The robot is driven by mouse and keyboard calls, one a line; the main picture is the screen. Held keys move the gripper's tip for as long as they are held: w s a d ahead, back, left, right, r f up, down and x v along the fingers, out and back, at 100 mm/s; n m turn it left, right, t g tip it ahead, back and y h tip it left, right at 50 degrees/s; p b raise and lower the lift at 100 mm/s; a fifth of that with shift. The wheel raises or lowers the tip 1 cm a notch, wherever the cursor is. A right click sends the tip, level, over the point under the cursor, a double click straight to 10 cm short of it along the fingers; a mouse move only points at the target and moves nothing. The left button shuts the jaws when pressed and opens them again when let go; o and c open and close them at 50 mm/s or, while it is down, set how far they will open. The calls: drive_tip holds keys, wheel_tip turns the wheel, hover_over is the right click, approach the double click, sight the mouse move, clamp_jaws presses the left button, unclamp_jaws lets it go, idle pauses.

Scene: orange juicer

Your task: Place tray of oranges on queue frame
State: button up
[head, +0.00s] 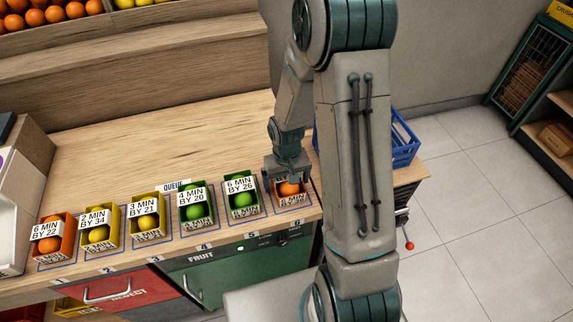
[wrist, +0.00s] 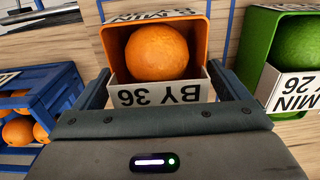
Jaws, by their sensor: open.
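An orange tray (wrist: 206,38) holds an orange (wrist: 157,52) and bears a white label ending "BY 36". In the head view the orange tray's label (head: 290,198) shows at the right end of the queue row, by the mark 6, partly hidden by my arm. My gripper (wrist: 165,88) is open, with one finger on each side of the labelled end of the tray. In the head view my gripper (head: 288,172) is over this tray. The queue frames are blue outlines on the counter; the frame around this tray is partly hidden. Whether the fingers touch the tray cannot be told.
Several other labelled trays stand in the row to the left, the nearest a green one (head: 242,198), also in the wrist view (wrist: 262,45). A blue crate (head: 404,140) with oranges is beyond my arm. The wooden counter (head: 130,150) behind the row is clear.

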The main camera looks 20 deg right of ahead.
wheel_tip(320, 180, up, 12)
drive_tip(key=shift+f+b, duration=0.1)
drive_tip(key=shift+b, duration=0.25)
drive_tip(key=s+r+t, duration=0.3)
drive_tip(key=s+r, duration=1)
drive_tip(key=s, duration=0.1)
drive_tip(key=shift+s+r+t, duration=0.25)
drive_tip(key=shift+r+t, duration=0.05)
idle(0.6)
